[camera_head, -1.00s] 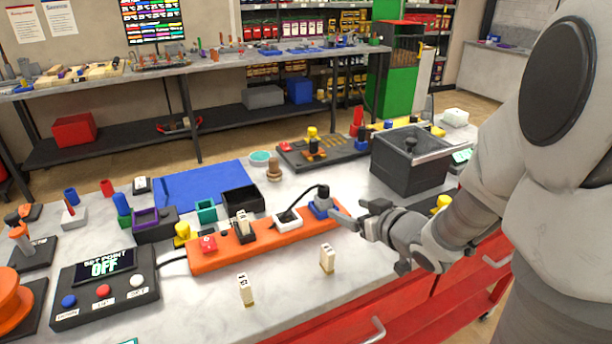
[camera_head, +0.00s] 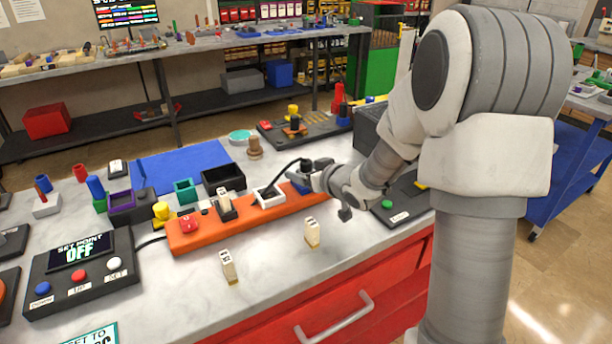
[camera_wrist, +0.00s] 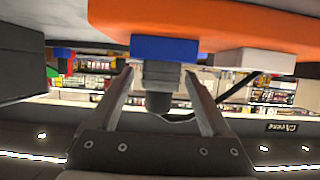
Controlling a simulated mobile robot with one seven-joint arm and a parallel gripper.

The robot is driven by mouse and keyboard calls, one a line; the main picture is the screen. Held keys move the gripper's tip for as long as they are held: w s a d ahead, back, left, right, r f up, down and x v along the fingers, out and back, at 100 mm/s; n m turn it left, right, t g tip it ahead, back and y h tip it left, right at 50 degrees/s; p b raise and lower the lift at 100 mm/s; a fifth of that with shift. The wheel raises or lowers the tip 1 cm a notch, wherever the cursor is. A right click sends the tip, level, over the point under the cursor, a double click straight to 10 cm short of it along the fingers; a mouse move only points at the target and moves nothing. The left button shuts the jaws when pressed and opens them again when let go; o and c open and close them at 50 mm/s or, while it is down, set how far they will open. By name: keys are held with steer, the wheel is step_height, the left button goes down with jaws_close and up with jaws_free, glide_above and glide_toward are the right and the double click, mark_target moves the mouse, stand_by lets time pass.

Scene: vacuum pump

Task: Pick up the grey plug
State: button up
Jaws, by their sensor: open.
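The grey plug (camera_wrist: 160,75) sits in a blue socket (camera_wrist: 165,48) at the right end of the orange power strip (camera_wrist: 210,20). In the head view the plug (camera_head: 306,167) is dark, with a black cable arching left, and is partly hidden by my gripper (camera_head: 314,171). My gripper (camera_wrist: 160,82) is open in the wrist view, one finger on each side of the plug, with a gap left on both sides. The blue socket (camera_head: 299,186) and orange strip (camera_head: 255,209) also show in the head view.
A white socket (camera_head: 269,197) is beside the blue one. A control box (camera_head: 84,270) reading OFF is at left. A dark bin (camera_head: 370,130) stands behind my arm.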

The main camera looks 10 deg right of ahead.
jaws_close()
stand_by(0.4)
